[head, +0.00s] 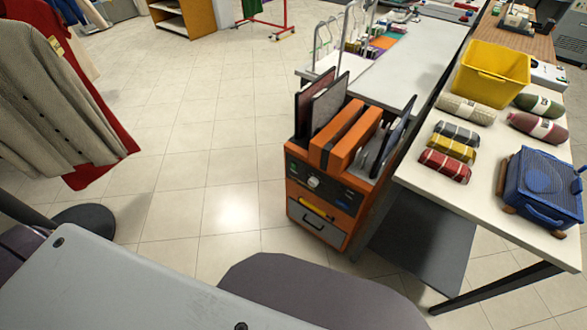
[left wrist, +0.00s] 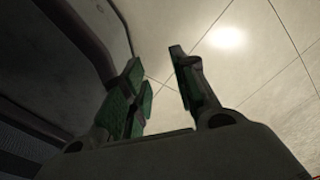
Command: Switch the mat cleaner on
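The mat cleaner looks to be the orange and dark cabinet (head: 328,175) on the floor in the middle of the head view. Its dark front panel (head: 330,188) carries a pale round knob (head: 313,182) and small blue and light marks. Dark flat mats (head: 327,103) stand upright in its top beside an orange block. Whether it is on cannot be told. My left gripper (left wrist: 160,85) shows in the left wrist view with its green-padded fingers apart and nothing between them. Neither gripper shows in the head view, and my right gripper is in no view.
A white table (head: 480,150) right of the cabinet holds rolled towels, a yellow bin (head: 492,73) and a blue boxy device (head: 543,188). A grey table (head: 385,78) stands behind. Coats (head: 48,100) hang at left. The tiled floor (head: 190,170) left of the cabinet is clear.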

